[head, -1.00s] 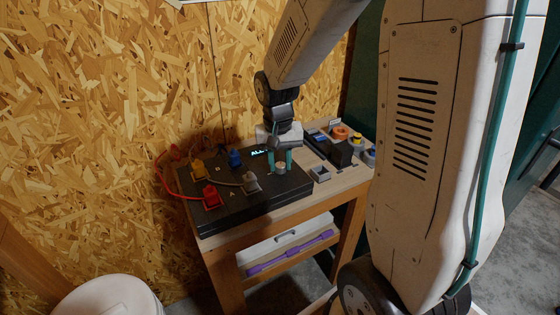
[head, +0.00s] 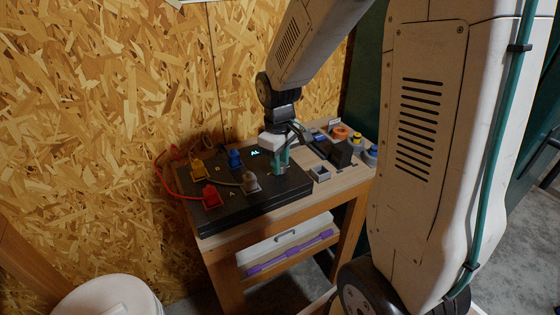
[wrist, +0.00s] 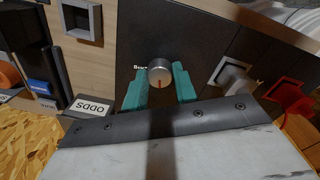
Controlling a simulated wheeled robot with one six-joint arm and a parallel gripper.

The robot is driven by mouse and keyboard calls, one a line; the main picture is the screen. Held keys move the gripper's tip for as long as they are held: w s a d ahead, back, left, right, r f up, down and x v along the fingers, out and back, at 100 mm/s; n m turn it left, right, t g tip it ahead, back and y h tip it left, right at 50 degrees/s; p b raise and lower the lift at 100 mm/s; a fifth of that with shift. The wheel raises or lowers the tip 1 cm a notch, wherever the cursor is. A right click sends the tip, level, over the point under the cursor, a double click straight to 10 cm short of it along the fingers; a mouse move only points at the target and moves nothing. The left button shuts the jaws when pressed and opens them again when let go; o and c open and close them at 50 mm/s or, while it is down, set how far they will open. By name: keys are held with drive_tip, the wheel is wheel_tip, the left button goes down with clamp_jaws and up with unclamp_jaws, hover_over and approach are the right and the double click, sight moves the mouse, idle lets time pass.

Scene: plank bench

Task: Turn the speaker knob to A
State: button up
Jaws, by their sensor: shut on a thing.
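The speaker knob (wrist: 159,71) is a round silver cap on the black panel (wrist: 190,35). A brown index line on it points toward the bottom of the wrist picture. My gripper (wrist: 160,86) has its two teal fingers on either side of the knob, shut on it. In the head view my gripper (head: 281,168) is low over the right part of the black panel (head: 225,213), and its fingers mostly hide the knob. A partly hidden label beside the knob starts with "Bo". The letter A (head: 232,193) is printed near the grey plug (head: 250,183).
Red (head: 211,196), yellow (head: 198,170) and blue (head: 236,158) plugs with cables stand left of my gripper. A small grey tray (head: 320,174), dark boxes and an orange roll (head: 340,131) lie to the right.

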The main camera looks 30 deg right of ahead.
drive_tip(key=shift+n, duration=0.6)
drive_tip(key=o, duration=1)
drive_tip(key=shift+r, duration=0.1)
wheel_tip(320, 180, up, 8)
drive_tip(key=shift+s+a+f, duration=0.1)
drive_tip(key=shift+a+f, duration=0.05)
